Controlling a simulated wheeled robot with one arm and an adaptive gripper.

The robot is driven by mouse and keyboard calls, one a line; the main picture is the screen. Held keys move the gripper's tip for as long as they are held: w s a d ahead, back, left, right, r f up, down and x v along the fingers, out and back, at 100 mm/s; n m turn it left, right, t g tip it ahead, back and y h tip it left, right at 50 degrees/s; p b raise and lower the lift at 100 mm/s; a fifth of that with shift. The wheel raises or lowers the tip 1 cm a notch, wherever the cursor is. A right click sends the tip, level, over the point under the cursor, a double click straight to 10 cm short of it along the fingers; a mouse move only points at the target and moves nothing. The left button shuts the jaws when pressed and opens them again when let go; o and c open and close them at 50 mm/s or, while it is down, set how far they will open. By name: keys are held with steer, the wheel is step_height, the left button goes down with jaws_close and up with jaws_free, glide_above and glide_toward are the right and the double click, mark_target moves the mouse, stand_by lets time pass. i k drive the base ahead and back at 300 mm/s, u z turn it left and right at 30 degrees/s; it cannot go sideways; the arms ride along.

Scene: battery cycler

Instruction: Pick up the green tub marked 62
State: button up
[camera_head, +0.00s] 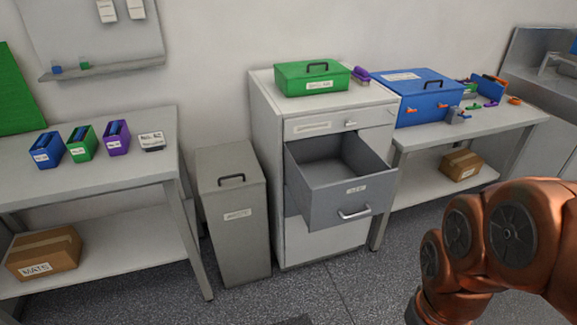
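A small green tub (82,144) stands upright on the left table, between a blue tub (47,150) and a purple tub (117,139). It has a white front label, too small to read, and something dark blue inside. A larger green box with a black handle (312,79) sits on the cabinet; its label is also unreadable. I cannot read a 62 on either green thing. My copper-coloured arm shows at the lower right, but my gripper is out of view.
The left table (155,170) also holds a small white-labelled item (152,141). A grey lidded bin (234,240) stands beside it. The cabinet's grey drawer (345,205) is pulled out and looks empty. A blue box (425,100) sits on the right table. Open floor shows in front.

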mark_target(84, 150)
steer(key=u, duration=1.7)
steer(key=i, duration=1.55)
steer(key=u, duration=0.5)
steer(key=i, duration=1.05)
steer(key=u, duration=0.35)
